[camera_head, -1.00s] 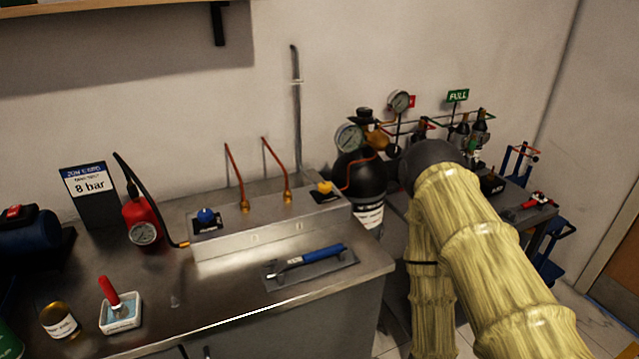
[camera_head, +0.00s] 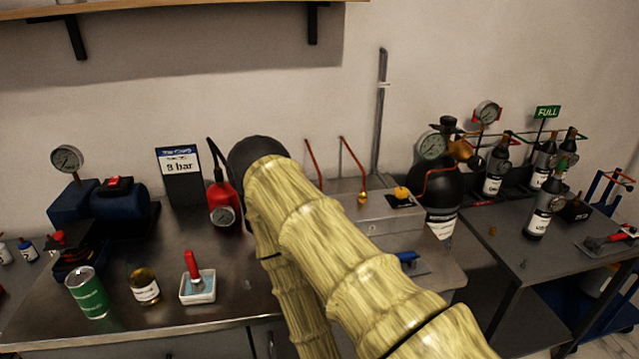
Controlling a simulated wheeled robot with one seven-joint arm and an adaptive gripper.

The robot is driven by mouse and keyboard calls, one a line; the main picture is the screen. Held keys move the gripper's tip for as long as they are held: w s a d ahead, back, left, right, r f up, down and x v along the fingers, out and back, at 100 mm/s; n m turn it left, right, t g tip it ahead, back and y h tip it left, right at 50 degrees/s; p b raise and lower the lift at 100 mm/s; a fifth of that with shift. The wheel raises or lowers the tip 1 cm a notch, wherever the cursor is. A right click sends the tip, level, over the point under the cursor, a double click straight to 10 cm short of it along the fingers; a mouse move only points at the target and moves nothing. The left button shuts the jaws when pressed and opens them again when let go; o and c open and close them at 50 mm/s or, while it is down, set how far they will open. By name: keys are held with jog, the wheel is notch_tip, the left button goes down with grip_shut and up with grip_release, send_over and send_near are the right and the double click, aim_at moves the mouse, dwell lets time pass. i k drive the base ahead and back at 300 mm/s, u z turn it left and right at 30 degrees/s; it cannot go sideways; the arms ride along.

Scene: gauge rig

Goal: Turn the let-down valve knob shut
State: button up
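A low metal block (camera_head: 375,217) stands on the bench with a yellow knob (camera_head: 402,193) on a black plate at its right end. My arm covers the block's left part, including where a blue knob was seen earlier. No readable label shows which knob is the let-down valve. Two copper pipes (camera_head: 353,165) rise from the block. My pale sleeved arm reaches up from the bottom right to a black joint, then folds back down. My gripper is not in view.
On the bench are a red bottle-shaped device with a gauge (camera_head: 223,205), an "8 bar" sign (camera_head: 183,177), a white dish (camera_head: 198,286), an amber jar (camera_head: 144,286), a green can (camera_head: 88,293) and a blue pump (camera_head: 120,202).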

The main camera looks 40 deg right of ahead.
aim_at(401, 193)
jog(key=u, duration=0.6)
jog(key=k, duration=0.9)
jog(key=z, duration=1.4)
jog(key=i, duration=0.3)
jog(key=z, duration=0.1)
